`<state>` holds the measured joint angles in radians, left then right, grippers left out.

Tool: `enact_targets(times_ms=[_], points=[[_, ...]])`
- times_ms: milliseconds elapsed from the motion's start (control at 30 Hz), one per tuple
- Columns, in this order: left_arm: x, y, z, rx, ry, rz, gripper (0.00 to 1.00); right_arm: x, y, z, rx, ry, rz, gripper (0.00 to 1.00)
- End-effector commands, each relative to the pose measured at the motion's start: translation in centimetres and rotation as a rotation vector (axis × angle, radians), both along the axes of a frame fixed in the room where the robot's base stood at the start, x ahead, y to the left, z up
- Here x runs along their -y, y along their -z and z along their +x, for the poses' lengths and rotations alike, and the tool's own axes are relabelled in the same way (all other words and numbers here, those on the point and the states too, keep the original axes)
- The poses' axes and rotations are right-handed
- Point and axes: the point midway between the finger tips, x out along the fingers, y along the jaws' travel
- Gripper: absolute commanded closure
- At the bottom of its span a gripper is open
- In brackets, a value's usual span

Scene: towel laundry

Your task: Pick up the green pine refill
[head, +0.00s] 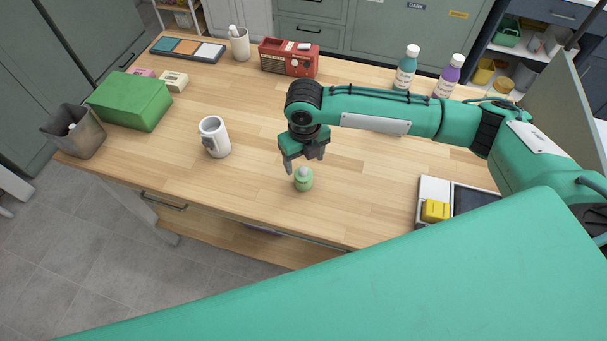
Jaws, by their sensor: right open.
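The green pine refill (303,180) is a small light-green bottle with a paler cap. It stands upright on the wooden table, close to the front edge. My right gripper (304,166) points down just above and behind it in the head view. Its fingers are apart, and I see nothing held between them. From this angle I cannot tell whether a fingertip touches the cap. My left gripper is not in the picture.
A white mug (214,137) stands left of the refill, and a green box (130,101) is farther left. A red radio (288,58) stands at the back. A teal bottle (406,70) and a purple bottle (449,77) stand back right. A yellow block (435,211) is at right. Table around the refill is clear.

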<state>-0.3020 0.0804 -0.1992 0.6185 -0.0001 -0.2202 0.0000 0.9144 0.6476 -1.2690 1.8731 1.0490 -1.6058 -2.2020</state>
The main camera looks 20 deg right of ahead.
Motion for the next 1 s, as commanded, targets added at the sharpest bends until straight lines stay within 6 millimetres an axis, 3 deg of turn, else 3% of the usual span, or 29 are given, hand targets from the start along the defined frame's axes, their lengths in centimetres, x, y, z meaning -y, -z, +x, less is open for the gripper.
enact_targets(times_ms=[267, 600, 867, 1000], points=[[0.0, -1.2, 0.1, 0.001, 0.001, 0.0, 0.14, -0.1, 1.8, -0.1, -0.001, 0.0, 0.0, 0.32], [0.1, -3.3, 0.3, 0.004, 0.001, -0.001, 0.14, -0.2, 6.0, -0.3, 0.0, 0.001, 0.0, 0.32], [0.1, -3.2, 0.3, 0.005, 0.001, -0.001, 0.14, -0.2, 6.4, -0.3, 0.002, 0.0, -0.001, 0.32], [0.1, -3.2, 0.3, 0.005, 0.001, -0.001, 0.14, -0.2, 6.4, -0.3, 0.002, 0.0, -0.001, 0.57]])
